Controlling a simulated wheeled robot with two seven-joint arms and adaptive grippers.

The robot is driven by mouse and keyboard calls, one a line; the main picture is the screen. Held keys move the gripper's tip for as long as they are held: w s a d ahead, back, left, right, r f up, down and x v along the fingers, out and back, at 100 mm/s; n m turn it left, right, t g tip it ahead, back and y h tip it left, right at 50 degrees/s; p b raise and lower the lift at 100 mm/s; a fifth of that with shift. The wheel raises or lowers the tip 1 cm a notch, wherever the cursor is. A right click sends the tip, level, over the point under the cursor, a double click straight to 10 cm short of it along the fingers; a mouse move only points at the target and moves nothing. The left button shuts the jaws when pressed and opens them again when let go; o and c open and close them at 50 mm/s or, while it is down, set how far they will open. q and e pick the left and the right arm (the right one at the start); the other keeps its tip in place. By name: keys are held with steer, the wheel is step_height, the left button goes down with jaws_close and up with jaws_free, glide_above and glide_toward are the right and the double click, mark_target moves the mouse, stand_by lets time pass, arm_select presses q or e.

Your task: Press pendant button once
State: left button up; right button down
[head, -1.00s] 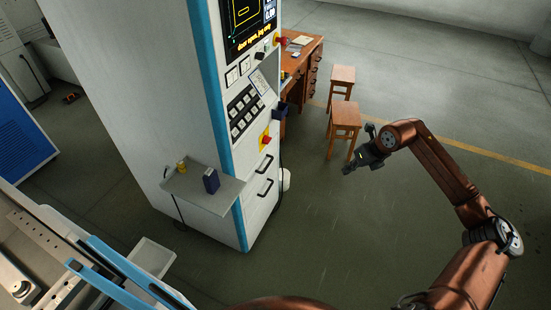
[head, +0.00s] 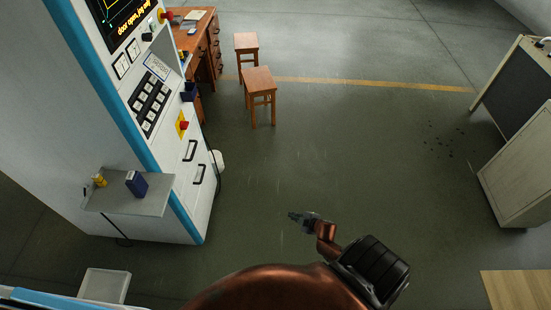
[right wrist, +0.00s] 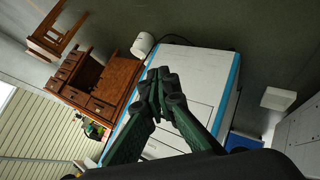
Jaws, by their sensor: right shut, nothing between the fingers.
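A white control cabinet (head: 193,210) with blue edging stands at the left of the head view. Its front carries a screen (head: 120,18) with yellow text, a block of dark-framed keys (head: 150,102), white square buttons (head: 121,66), and red mushroom buttons on the upper edge (head: 165,15) and on a yellow plate (head: 184,125). I cannot tell which part is the pendant. My right gripper (head: 297,217) is shut and empty, in open space right of the cabinet, touching nothing. Its closed fingertips (right wrist: 158,82) show against the cabinet in the right wrist view. My left gripper is out of view.
A grey shelf (head: 108,202) juts from the cabinet, bearing a dark blue box (head: 137,184) and a small yellow item (head: 99,180). A wooden desk (head: 209,53) and two stools (head: 259,86) stand behind. A pale cabinet (head: 520,170) is at right. The middle floor is clear.

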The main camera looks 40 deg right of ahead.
steer(key=s+a+f+m+g, duration=0.2)
steer(key=s+a+f, duration=0.3)
steer(key=s, duration=0.8)
steer(key=s+a+f+m+g, duration=0.3)
steer(key=s+a+f, duration=0.3)
steer(key=s+f, duration=0.3)
steer(key=s+a+f+m+g, duration=0.2)
steer(key=s+a+f+g, duration=0.2)
steer(key=s, duration=1.2)
step_height(320, 180, down, 4)
steer(key=shift+s+a+r+m+b, duration=0.1)
steer(key=shift+s+a+m+b, duration=0.3)
steer(key=shift+a, duration=0.35)
steer(key=shift+s, duration=0.2)
